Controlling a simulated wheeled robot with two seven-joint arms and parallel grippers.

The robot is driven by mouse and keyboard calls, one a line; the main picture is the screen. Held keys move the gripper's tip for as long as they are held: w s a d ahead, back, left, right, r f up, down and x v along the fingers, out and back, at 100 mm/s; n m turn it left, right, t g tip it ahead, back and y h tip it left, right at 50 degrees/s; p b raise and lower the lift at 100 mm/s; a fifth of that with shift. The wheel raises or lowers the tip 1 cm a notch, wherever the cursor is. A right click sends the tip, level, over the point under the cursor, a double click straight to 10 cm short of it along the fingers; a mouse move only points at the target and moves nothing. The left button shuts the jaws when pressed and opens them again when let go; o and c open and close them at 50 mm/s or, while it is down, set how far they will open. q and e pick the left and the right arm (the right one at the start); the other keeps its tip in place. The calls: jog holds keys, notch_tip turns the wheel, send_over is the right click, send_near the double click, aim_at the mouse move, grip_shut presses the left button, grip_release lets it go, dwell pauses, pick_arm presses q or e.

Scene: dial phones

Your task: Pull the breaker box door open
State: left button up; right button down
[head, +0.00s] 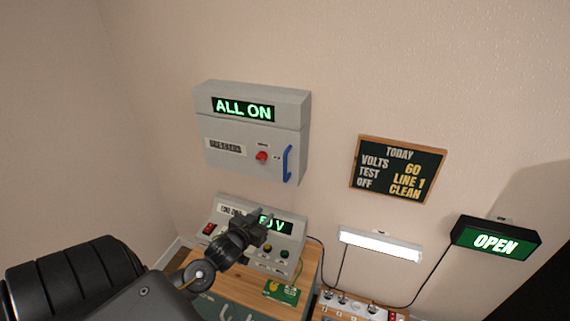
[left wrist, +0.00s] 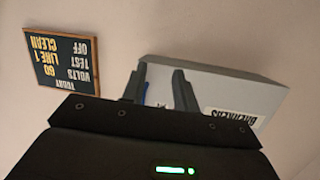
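The grey breaker box (head: 220,128) hangs on the wall with its front door (head: 230,165) closed. A blue upright handle (head: 287,163) is on the door's right side, beside a red knob (head: 262,156). A green "ALL ON" display (head: 243,109) is lit above the door. My left gripper (head: 262,222) is below the handle, in front of the lower panel, and apart from the box. In the left wrist view, which is upside down, its fingers (left wrist: 160,88) are open, with a bit of the blue handle (left wrist: 147,92) showing between them. My right gripper is not in view.
A grey panel (head: 285,265) with a display and buttons stands on a wooden table (head: 235,290) below the box. A chalkboard (head: 398,168), a white lamp (head: 380,244) and an "OPEN" sign (head: 495,243) are to the right. The wall around the box is clear.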

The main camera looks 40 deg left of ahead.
aim_at(284, 168)
pick_arm(q)
notch_tip(284, 168, up, 13)
jog(key=d+t, duration=0.2)
jog(key=t, duration=0.1)
jog(key=shift+h, duration=0.3)
jog(key=w+p, duration=0.1)
jog(key=w, duration=0.2)
jog(key=w+a+p, duration=0.1)
jog(key=w, duration=0.2)
jog(key=w+p, duration=0.1)
jog(key=w, duration=0.3)
jog(key=shift+a+r, duration=0.15)
jog(key=shift+a, duration=0.25)
jog(key=shift+w, duration=0.6)
jog(key=shift+c, duration=0.7)
grip_shut()
